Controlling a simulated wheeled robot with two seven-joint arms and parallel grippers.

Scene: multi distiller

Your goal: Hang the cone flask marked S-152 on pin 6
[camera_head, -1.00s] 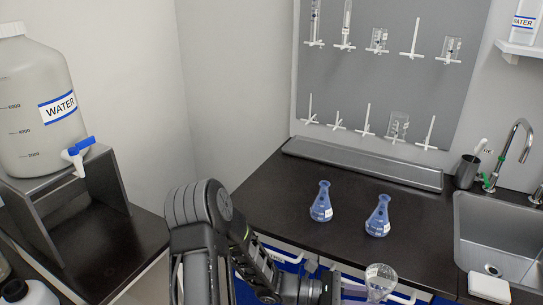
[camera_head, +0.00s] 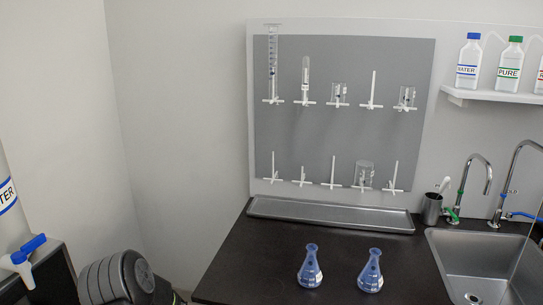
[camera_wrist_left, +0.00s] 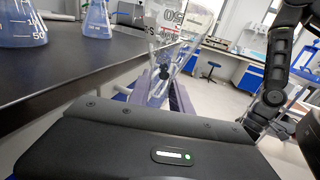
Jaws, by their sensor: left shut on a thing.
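In the left wrist view a clear conical flask (camera_wrist_left: 168,42) with dark print is held by my left gripper (camera_wrist_left: 160,98), shut on it. Its marking is only partly readable, with an "S" and "50" showing. In the head view the grey pegboard (camera_head: 350,135) on the back wall has two rows of white pins. The lower-left pin (camera_head: 273,168) is bare, as are several others. No pin numbers are readable. Only a link of my left arm shows at the bottom left of the head view; the gripper and held flask are out of it. My right gripper is not in view.
Two blue-filled flasks (camera_head: 310,270) (camera_head: 370,274) stand on the dark counter (camera_head: 250,262). A metal tray (camera_head: 330,214) lies below the board. Glassware hangs on some pins, including a beaker (camera_head: 364,174) in the lower row. A sink (camera_head: 485,262) is right; a shelf (camera_head: 495,97) holds bottles.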

